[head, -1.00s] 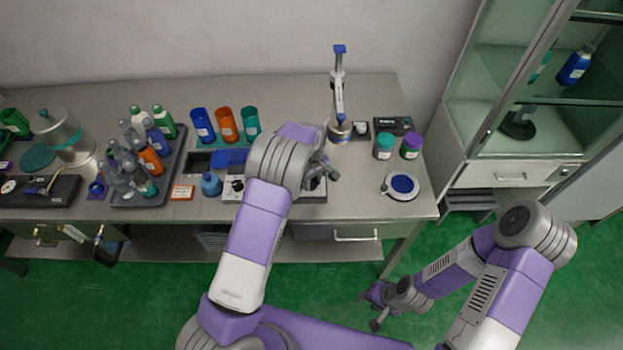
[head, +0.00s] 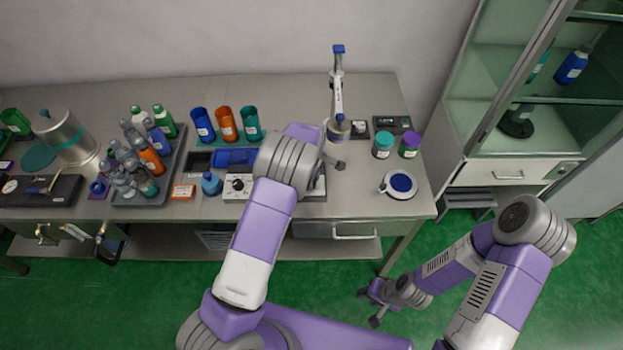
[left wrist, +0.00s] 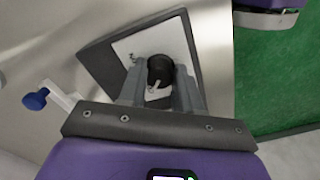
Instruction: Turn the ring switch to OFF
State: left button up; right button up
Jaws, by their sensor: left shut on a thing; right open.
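In the left wrist view a round black knob (left wrist: 160,68) with a pale pointer stands on a white plate set on a dark box (left wrist: 100,62). The fingers of my left gripper (left wrist: 160,90) are on either side of the knob and shut on it. I cannot read any markings on the plate, so the knob's setting is unclear. In the head view my left gripper (head: 328,163) is over the front of the bench, and my forearm and wrist hide most of the box and the knob. My right gripper (head: 373,305) is open and empty, low over the green floor, away from the bench.
Left of my wrist is a white panel (head: 237,186) with another black knob. Blue, orange and teal cups (head: 227,124) stand behind it. A tall press with a blue top (head: 338,90) stands behind my gripper.

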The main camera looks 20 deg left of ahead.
pick_arm(q)
jog(key=o, duration=1)
jog(key=shift+o, duration=0.2)
notch_tip(320, 180, up, 8)
jog(key=shift+f+p, duration=0.2)
jog(key=shift+p, duration=0.15)
jog(key=shift+s+f, duration=0.1)
